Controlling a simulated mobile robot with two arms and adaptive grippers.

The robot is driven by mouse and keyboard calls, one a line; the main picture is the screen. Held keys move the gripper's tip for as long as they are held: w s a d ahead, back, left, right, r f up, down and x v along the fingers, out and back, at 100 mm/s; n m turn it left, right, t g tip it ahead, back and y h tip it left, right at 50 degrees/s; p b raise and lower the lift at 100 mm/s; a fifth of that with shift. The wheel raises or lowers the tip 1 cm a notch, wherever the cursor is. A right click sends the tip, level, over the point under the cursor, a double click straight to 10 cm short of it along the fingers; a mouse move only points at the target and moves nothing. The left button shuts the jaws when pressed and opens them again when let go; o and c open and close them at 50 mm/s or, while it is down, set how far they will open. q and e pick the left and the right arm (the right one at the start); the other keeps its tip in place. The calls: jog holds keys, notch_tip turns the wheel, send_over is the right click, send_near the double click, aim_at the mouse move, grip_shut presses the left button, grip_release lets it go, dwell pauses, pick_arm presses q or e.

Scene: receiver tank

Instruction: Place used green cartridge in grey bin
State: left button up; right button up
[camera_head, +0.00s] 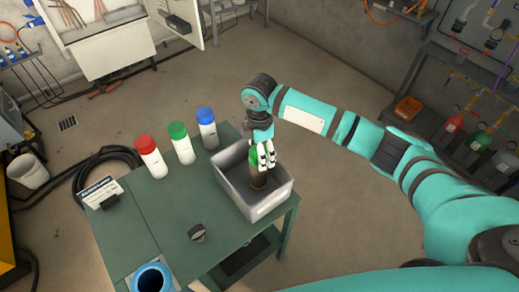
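The used green cartridge (258,179) has a green cap and a dark, brownish body. It is roughly upright inside the grey bin (268,205), which stands at the right side of the green table. My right gripper (266,163) points down over the bin, with its fingers at the cartridge's green cap. It looks shut on the cartridge, though the fingers hide part of the cap. Whether the cartridge's lower end touches the bin floor cannot be told. My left gripper is not in view.
A blue-rimmed opening (152,279) is at the near left. A small sign (101,192) stands left.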

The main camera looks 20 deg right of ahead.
jog(key=shift+r, duration=0.25)
notch_tip(320, 180, up, 12)
jog(key=b, duration=0.2)
jog(key=shift+f, duration=0.1)
dwell(0.5)
